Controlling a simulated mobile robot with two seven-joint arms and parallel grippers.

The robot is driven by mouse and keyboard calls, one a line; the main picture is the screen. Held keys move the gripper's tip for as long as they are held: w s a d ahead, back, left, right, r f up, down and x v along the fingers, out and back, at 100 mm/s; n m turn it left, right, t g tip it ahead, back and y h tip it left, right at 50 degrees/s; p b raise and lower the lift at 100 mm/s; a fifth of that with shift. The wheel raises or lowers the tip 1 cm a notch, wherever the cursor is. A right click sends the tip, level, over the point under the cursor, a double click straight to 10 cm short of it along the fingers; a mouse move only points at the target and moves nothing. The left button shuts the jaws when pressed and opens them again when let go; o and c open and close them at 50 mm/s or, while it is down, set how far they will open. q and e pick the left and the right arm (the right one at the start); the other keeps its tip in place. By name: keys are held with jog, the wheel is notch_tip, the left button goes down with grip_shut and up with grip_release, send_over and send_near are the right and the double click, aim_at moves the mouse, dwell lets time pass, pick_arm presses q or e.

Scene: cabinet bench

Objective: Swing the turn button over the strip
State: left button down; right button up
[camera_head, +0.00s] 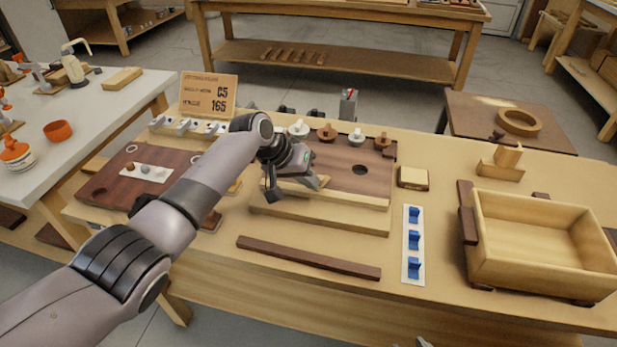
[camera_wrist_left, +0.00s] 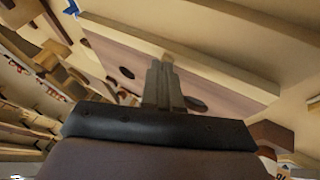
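The brown board (camera_head: 345,170) lies on the bench, with a pale wooden strip (camera_head: 350,198) along its front side. My left gripper (camera_head: 300,184) is low over the left part of the board, close to the strip. In the wrist view its fingers (camera_wrist_left: 165,80) are together. A small pale wooden piece, seemingly the turn button (camera_head: 317,182), shows at the fingertips; the gripper partly hides it. I cannot tell whether they touch, or its exact angle. Only a small grey bit at the bottom edge may be my right gripper (camera_head: 424,343).
A dark loose bar (camera_head: 308,258) lies in front of the board. A white card with blue clips (camera_head: 413,245) and a wooden crate (camera_head: 540,240) are to the right. Several knobs (camera_head: 327,133) line the board's back. A small block (camera_head: 413,178) sits beside it.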

pick_arm(q)
jog(key=shift+s+d+f, duration=0.15)
jog(key=shift+s+d, duration=0.1)
jog(key=shift+s, duration=0.05)
dwell(0.5)
jog(key=shift+w+b, duration=0.2)
jog(key=shift+b, duration=0.35)
jog(key=shift+w+d+r+b, duration=0.3)
jog(key=shift+d+b, duration=0.1)
jog(key=shift+b, duration=0.95)
